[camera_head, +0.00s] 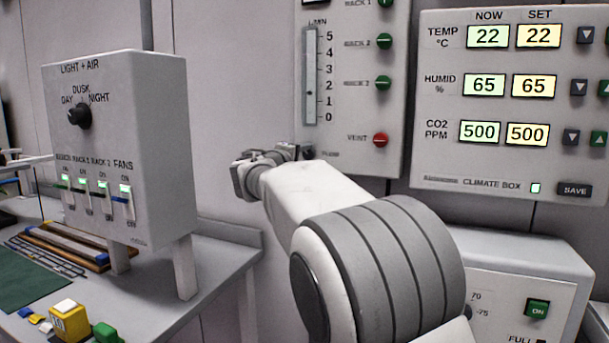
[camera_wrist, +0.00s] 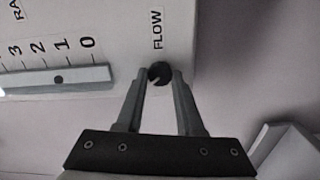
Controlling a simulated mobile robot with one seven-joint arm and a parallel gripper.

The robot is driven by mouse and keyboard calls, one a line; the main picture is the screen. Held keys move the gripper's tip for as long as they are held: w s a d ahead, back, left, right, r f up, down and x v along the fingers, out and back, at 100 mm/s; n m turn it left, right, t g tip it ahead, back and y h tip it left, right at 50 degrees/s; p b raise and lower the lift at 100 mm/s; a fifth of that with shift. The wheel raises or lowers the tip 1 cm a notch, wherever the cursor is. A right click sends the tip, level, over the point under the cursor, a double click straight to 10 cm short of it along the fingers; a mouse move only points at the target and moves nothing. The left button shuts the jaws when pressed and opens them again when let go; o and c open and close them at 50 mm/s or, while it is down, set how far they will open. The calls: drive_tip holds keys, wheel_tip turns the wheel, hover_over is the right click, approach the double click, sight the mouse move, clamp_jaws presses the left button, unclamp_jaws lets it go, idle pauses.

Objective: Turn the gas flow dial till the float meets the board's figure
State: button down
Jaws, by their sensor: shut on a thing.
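The black gas flow dial (camera_wrist: 158,73) sits beside the FLOW label in the wrist view, with a pale pointer mark on it. My gripper (camera_wrist: 160,78) is shut on the dial, one finger on each side. In the head view my gripper (camera_head: 293,153) is at the lower left of the gas panel (camera_head: 356,120), and the dial is mostly hidden there. The flow tube (camera_head: 310,60) has a scale from 0 to 5. Its small dark float (camera_head: 309,93) is between 1 and 2; the float also shows in the wrist view (camera_wrist: 58,79). I see no board with a flow figure.
The climate box (camera_head: 500,110) is right of the gas panel, near my arm. Green rack knobs (camera_head: 384,41) and a red vent knob (camera_head: 380,140) are above my arm. A light and air box (camera_head: 120,150) stands on the left bench, with coloured blocks (camera_head: 70,320) in front.

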drive_tip(key=shift+f+m+b, duration=0.1)
drive_tip(key=shift+m+b, duration=0.7)
drive_tip(key=shift+b, duration=0.15)
drive_tip(key=c, duration=0.5)
unclamp_jaws()
drive_tip(key=shift+c, duration=0.2)
drive_tip(key=v, duration=1.7)
drive_tip(key=shift+s+p, duration=0.2)
drive_tip(key=shift+p, duration=0.1)
drive_tip(key=shift+a, duration=0.15)
